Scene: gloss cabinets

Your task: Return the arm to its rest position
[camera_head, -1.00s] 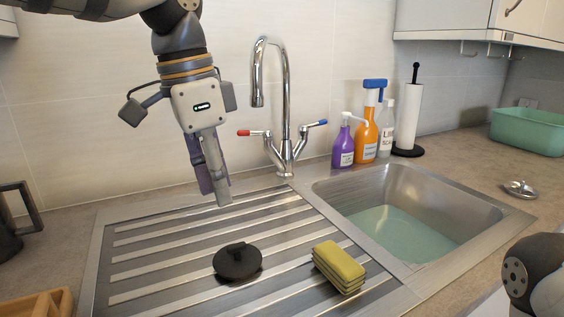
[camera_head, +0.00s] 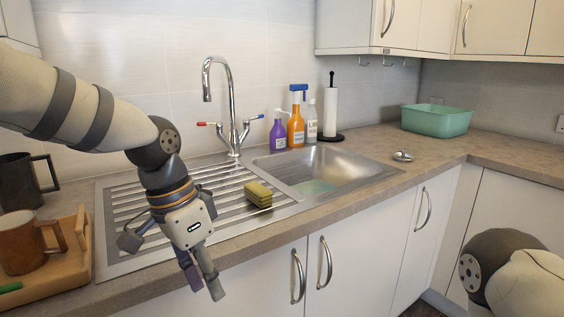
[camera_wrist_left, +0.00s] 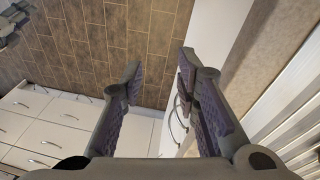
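My left arm comes in from the left. Its gripper (camera_head: 203,288) hangs in front of the worktop's front edge, fingers pointing down. In the left wrist view the two fingers (camera_wrist_left: 160,72) stand apart with nothing between them; floor tiles and white cabinet fronts show beyond. Part of my right arm (camera_head: 510,272) shows at the lower right of the head view; its gripper does not show there.
The steel sink (camera_head: 330,168) and drainer hold a yellow sponge (camera_head: 258,193). A tap (camera_head: 232,105), bottles (camera_head: 296,125) and paper-towel stand (camera_head: 330,110) stand behind. A wooden tray (camera_head: 75,262) with a brown mug (camera_head: 22,243) lies left. Cabinet handles (camera_head: 298,277) face the front.

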